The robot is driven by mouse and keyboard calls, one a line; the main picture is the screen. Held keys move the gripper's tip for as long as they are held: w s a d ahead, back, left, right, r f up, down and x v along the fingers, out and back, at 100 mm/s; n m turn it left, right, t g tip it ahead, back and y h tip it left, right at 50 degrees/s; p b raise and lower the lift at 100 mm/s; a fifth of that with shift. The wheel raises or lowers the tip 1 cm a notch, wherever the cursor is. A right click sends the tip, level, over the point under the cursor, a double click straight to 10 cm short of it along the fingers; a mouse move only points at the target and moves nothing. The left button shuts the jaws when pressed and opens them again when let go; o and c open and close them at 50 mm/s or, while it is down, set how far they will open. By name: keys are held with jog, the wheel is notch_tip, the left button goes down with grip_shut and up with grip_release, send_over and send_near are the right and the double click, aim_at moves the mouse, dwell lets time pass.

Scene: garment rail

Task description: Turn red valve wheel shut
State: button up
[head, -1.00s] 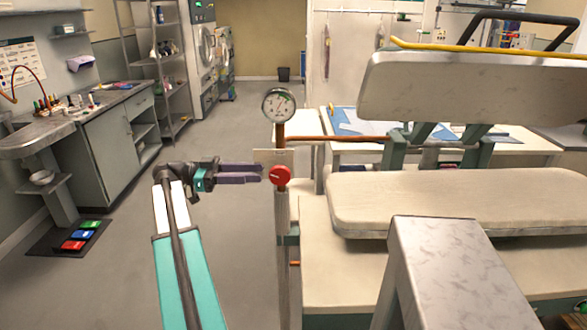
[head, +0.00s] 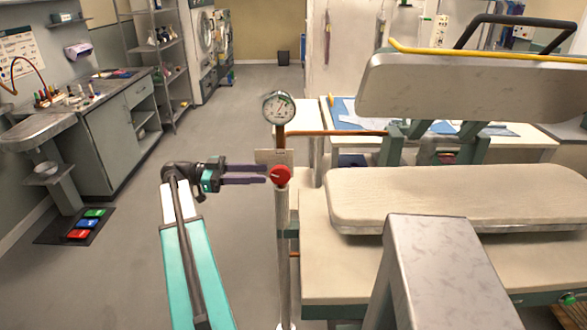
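The red valve wheel (head: 281,176) sits on an upright grey pipe at the centre of the head view, below a round pressure gauge (head: 279,107). My gripper (head: 266,174) points right at the wheel from its left side. Its two dark purple fingers are apart with a gap between them, and nothing shows between them. The fingertips are at the wheel's left edge; I cannot tell whether they touch it. A pale tag or plate (head: 273,157) is just behind and above the fingertips.
A pressing machine with a padded lower board (head: 430,200) and raised upper pad (head: 450,88) stands to the right. A copper pipe (head: 335,133) runs right from the gauge. A grey cabinet (head: 108,140) and coloured pedals (head: 84,227) are at left. The floor between is clear.

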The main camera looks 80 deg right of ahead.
aim_at(280, 175)
jog(key=s+d+p, duration=0.1)
jog(key=s+p, duration=0.2)
jog(key=s, duration=0.8)
jog(key=shift+d, duration=0.15)
grip_shut()
